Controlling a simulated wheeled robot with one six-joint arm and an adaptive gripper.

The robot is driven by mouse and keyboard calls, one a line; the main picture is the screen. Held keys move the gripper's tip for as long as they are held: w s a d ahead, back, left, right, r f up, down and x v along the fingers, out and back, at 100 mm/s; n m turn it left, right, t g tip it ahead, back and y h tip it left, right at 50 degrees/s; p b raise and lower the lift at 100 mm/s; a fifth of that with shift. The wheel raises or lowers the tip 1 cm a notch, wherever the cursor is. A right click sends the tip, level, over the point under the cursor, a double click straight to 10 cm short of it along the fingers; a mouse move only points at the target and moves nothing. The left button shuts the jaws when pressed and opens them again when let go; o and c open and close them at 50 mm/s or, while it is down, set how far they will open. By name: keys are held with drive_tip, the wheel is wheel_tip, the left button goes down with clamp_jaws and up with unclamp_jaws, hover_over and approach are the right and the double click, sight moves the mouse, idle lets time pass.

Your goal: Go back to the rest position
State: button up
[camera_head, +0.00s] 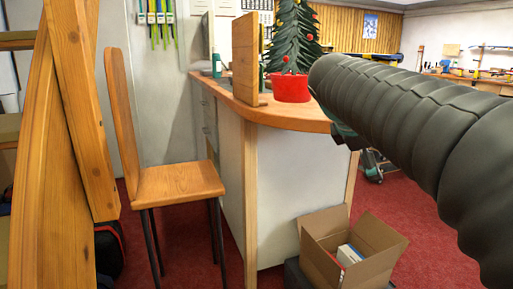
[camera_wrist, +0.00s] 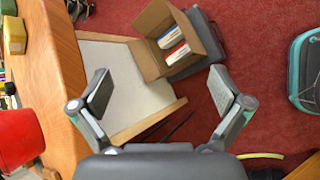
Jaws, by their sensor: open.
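My gripper (camera_wrist: 164,93) is open and empty in the wrist view, with its two grey fingers spread wide apart. It points down past the end of the wooden-topped bench (camera_wrist: 66,88), and the floor and an open cardboard box show beyond it. In the head view my dark, ribbed arm reaches in from the right edge toward the bench (camera_head: 300,117). The gripper itself is mostly hidden behind the arm there.
The open cardboard box (camera_head: 318,256) sits low beside the bench; its contents show in the wrist view (camera_wrist: 151,67). A red pot (camera_head: 290,88) with a small decorated tree stands on the bench. A wooden chair (camera_head: 178,182) stands left. Red carpet (camera_head: 425,225) is clear at right.

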drive_tip(key=s+a+f+m+y, duration=0.3)
drive_tip(key=s+f+m, duration=0.4)
drive_tip(key=s+f, duration=0.3)
drive_tip(key=s+a+f+m+y, duration=0.3)
drive_tip(key=s+f+m, duration=0.4)
drive_tip(key=s+f, duration=0.4)
drive_tip(key=shift+a+f+y, duration=0.3)
drive_tip(key=shift+a+y, duration=0.1)
drive_tip(key=shift+a, duration=0.5)
